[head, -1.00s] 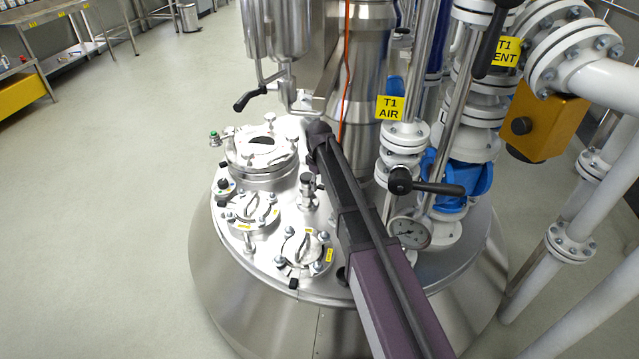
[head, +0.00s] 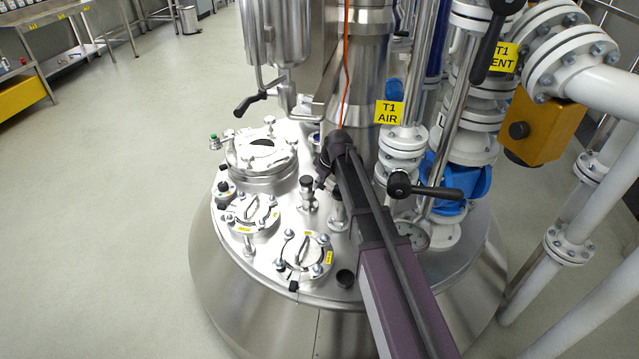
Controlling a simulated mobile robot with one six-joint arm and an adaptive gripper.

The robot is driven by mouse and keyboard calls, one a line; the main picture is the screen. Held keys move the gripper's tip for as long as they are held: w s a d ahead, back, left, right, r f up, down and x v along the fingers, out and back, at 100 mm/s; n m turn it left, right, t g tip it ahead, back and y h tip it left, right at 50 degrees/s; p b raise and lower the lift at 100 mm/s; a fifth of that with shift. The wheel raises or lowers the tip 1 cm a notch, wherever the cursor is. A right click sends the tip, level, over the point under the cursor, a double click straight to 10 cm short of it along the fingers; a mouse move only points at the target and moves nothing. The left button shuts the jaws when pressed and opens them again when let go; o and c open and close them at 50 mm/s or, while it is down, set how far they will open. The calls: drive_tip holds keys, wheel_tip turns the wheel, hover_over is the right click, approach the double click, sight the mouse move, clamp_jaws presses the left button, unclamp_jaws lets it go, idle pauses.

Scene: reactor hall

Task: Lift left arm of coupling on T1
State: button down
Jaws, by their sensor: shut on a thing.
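The T1 vessel (head: 225,290) has a round steel top with several fittings. My arm reaches over it from the lower right. My gripper (head: 322,180) is a small dark shape below the arm's end, shut, just above the coupling (head: 337,212). The coupling is a small metal fitting, partly covered by my arm. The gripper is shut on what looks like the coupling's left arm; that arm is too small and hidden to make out. A similar metal fitting with a black cap (head: 307,188) stands just left of the gripper.
A large round hatch (head: 262,155) and two smaller covers (head: 252,212) (head: 304,255) are on the left of the top. The T1 AIR pipe (head: 403,150), its black-handled valve (head: 425,189) and white pipes stand close on the right.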

drive_tip(key=c, duration=0.5)
unclamp_jaws()
drive_tip(key=shift+w, duration=0.1)
